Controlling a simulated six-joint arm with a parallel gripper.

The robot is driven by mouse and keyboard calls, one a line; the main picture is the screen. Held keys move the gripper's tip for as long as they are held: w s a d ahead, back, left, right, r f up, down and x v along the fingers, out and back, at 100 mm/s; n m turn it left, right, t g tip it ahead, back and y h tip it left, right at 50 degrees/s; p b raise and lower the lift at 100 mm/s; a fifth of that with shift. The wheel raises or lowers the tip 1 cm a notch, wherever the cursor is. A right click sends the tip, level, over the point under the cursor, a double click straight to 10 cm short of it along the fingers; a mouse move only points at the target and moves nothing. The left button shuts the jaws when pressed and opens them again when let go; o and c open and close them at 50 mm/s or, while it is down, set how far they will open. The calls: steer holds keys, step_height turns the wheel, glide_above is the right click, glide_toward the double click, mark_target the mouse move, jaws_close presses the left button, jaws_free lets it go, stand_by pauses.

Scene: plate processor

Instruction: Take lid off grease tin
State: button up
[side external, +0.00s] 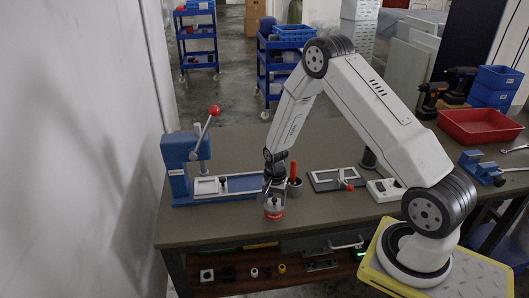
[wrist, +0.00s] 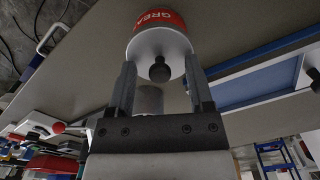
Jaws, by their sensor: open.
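The grease tin (wrist: 163,20) has a red label with white letters, partly readable, and stands on the bench near its front edge. In the side view the tin (side external: 273,215) is directly below my gripper (side external: 276,188). Its pale grey lid (wrist: 150,43) is on the tin and carries a round dark knob (wrist: 159,72). In the wrist view my gripper (wrist: 160,66) is open, with one finger on each side of the knob and visible gaps to it. My gripper hides the top of the lid in the side view.
A grey cup with a red-handled tool (side external: 295,182) stands close behind the tin to the right. A blue press (side external: 187,165) with a red-knobbed lever is at the left. A fixture plate (side external: 336,179) lies further right. The bench front left is clear.

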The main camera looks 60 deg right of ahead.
jaws_close()
steer(key=shift+r, duration=0.2)
stand_by(0.3)
steer(key=shift+r, duration=0.9)
steer(key=s+a+r, duration=0.3)
steer(key=s+r, duration=0.7)
steer(key=s, duration=0.3)
steer(key=shift+s+a+r, duration=0.3)
steer(key=shift+a+r, duration=0.1)
